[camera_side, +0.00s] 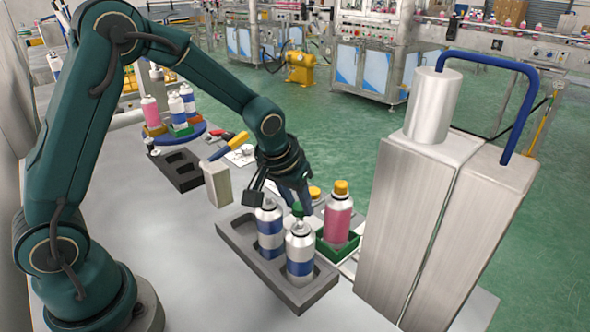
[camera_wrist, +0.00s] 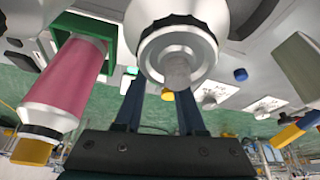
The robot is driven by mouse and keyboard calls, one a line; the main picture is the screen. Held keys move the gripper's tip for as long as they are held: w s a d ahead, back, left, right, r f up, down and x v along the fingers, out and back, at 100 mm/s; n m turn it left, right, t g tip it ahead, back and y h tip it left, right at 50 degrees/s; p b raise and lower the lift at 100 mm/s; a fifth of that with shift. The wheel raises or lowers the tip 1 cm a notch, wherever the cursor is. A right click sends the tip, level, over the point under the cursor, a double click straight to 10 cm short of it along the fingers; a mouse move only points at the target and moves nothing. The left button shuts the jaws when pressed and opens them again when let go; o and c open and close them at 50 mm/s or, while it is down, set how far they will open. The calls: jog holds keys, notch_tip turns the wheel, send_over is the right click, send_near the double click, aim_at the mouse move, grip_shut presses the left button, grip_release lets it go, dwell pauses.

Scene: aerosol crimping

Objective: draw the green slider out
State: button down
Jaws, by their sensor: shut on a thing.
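The green slider (camera_side: 328,252) is a green open-topped holder with a pink can (camera_side: 339,217) upright in it, right of the grey tray (camera_side: 240,236). In the wrist view the slider (camera_wrist: 116,40) shows at upper left, around the base of the pink can (camera_wrist: 68,85). My gripper (camera_side: 299,208) points down beside the slider, behind the front blue-and-white can (camera_side: 300,257). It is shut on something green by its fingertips. In the wrist view a silver can top (camera_wrist: 177,50) hides the fingertips and the grip itself.
Another blue-and-white can (camera_side: 269,232) stands in the grey tray, close to my fingers. The tall metal crimping machine (camera_side: 412,218) stands at the right. A beige block (camera_side: 217,184) and a dark tray (camera_side: 177,171) lie at the left.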

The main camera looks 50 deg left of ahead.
jog(key=shift+a, duration=0.95)
jog(key=c, duration=0.5)
grip_release()
jog(key=shift+v, duration=2.6)
